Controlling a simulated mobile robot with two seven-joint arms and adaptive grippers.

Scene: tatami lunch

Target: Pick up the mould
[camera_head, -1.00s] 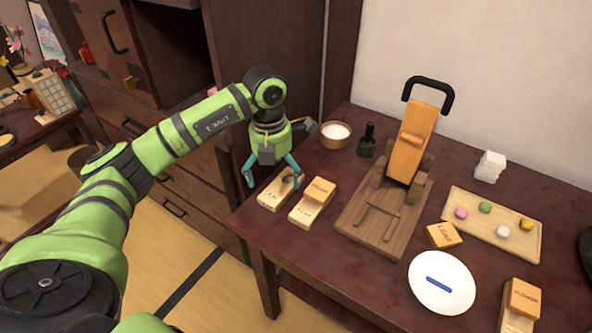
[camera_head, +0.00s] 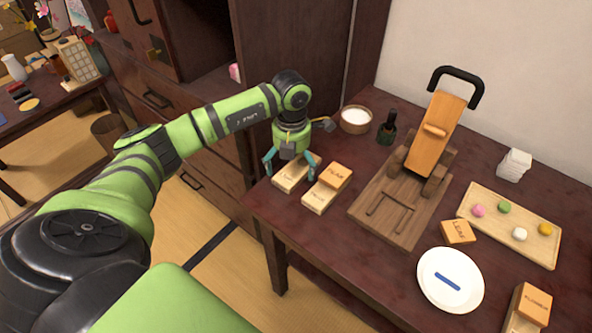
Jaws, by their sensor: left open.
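Several wooden mould blocks with dark lettering lie on the dark table. A pale block (camera_head: 289,183) lies at the table's left edge, under my left gripper (camera_head: 289,172). The gripper points down with its teal fingers apart, one on each side of this block. I cannot tell whether they touch it; part of the block is hidden behind the fingers. Just right of it is a pale mould base (camera_head: 319,199) with an orange-brown piece (camera_head: 335,176) on its far end. Other blocks are a small one marked LEAF (camera_head: 458,232) and one marked FLOWER (camera_head: 534,303). My right gripper is not in view.
A wooden press (camera_head: 426,140) with a black handle stands mid-table. Behind are a bowl of white powder (camera_head: 356,119) and a dark bottle (camera_head: 387,128). To the right are a board of sweets (camera_head: 487,230), a white stack (camera_head: 514,164) and a plate with a blue strip (camera_head: 437,299).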

